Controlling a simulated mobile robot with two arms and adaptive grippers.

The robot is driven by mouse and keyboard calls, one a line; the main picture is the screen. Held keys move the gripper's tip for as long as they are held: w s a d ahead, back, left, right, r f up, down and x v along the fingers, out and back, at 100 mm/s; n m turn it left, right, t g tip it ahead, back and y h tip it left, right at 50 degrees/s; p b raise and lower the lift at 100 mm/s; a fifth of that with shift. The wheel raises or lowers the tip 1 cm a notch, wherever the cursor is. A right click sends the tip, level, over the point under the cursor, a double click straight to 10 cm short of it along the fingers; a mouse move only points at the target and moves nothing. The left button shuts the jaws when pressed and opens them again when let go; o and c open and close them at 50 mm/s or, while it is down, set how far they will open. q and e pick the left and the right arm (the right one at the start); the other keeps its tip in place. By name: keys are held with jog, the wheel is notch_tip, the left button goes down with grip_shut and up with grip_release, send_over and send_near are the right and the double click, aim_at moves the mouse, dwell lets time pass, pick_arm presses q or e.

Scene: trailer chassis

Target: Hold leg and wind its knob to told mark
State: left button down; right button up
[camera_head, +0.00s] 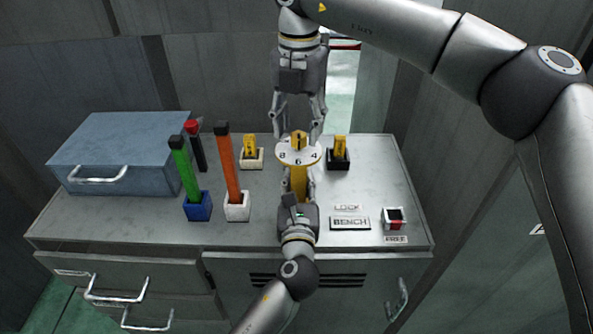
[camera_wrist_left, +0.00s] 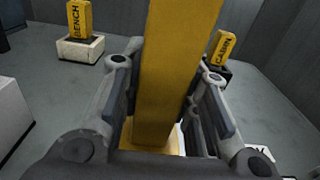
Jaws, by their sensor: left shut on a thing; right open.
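The yellow leg (camera_head: 299,178) stands upright on the bench, and it fills the middle of the left wrist view (camera_wrist_left: 172,75). A white dial (camera_head: 283,155) on its top shows the numbers 8, 6 and 4. A yellow knob (camera_head: 299,140) rises from the dial. My left gripper (camera_head: 298,185) is shut on the leg from the front, below the dial; its fingers (camera_wrist_left: 165,95) stand on both sides of the leg. My right gripper (camera_head: 299,132) points down from above and is open, one finger on each side of the knob. Whether a finger touches the knob I cannot tell.
A yellow BENCH tag (camera_head: 250,146) and a yellow CABIN tag (camera_head: 340,147) stand in blocks behind. Green (camera_head: 183,170) and orange (camera_head: 228,165) posts stand left, near a blue-grey toolbox (camera_head: 125,150). A BENCH plate (camera_head: 350,223) and red-black switch (camera_head: 395,217) lie front right.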

aim_at(298, 191)
jog(key=shift+r, duration=2.1)
pick_arm(q)
jog(key=c, duration=0.8)
grip_release()
jog(key=shift+s, duration=0.2)
jog(key=s+p, duration=0.1)
jog(key=s, duration=0.4)
jog(key=shift+p, duration=0.4)
pick_arm(e)
jog(key=shift+r, duration=0.85)
pick_arm(q)
jog(key=shift+s, duration=1.35)
pick_arm(e)
jog(key=shift+r, duration=0.25)
